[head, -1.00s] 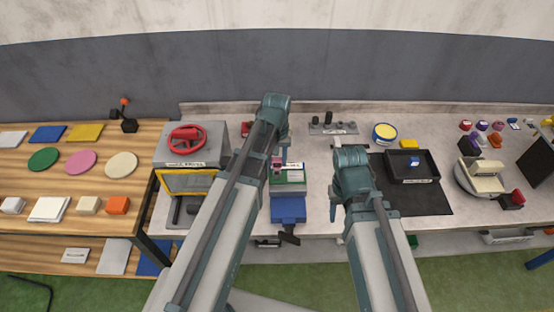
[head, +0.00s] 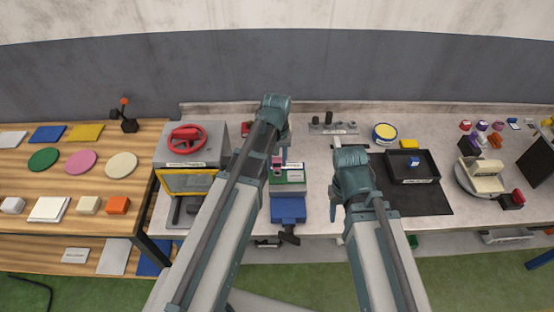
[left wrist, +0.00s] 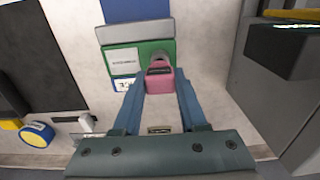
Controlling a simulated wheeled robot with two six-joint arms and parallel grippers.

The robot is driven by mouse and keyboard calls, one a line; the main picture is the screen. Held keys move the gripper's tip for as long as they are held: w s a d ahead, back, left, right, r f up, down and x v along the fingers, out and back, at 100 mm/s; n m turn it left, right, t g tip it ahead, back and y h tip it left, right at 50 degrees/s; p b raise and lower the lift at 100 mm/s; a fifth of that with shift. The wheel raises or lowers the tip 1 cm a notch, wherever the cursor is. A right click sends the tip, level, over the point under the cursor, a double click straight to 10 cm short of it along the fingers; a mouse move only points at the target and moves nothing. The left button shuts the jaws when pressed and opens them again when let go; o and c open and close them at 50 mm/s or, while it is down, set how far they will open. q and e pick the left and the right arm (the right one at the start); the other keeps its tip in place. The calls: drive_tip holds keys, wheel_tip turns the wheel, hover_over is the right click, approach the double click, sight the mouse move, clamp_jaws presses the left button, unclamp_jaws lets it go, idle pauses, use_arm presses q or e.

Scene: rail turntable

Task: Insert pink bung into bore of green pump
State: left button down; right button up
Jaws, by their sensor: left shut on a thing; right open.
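The green pump (head: 288,190) has a white label and sits by a blue vice-like block (head: 288,210) on the bench. In the left wrist view the pump (left wrist: 148,52) is at the upper middle. My left gripper (left wrist: 161,86) is shut on the pink bung (left wrist: 160,81), which is at the pump's edge. A grey rounded part shows at the bung's far end. I cannot tell whether the bung is in the bore, which is hidden. In the head view the bung (head: 277,160) shows just behind the pump. My right gripper (head: 336,201) is open and empty, right of the pump.
A grey machine with a red handwheel (head: 186,138) stands left of the pump. Bare bench (head: 318,170) lies between the pump and my right arm.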

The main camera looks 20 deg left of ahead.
sight(277, 166)
use_arm(q)
drive_tip(key=shift+f+b, duration=1.7)
drive_tip(key=shift+b, duration=0.05)
drive_tip(key=shift+c, duration=1.9)
unclamp_jaws()
drive_tip(key=shift+r, duration=0.1)
wheel_tip(277, 166, up, 14)
drive_tip(key=p, duration=1.4)
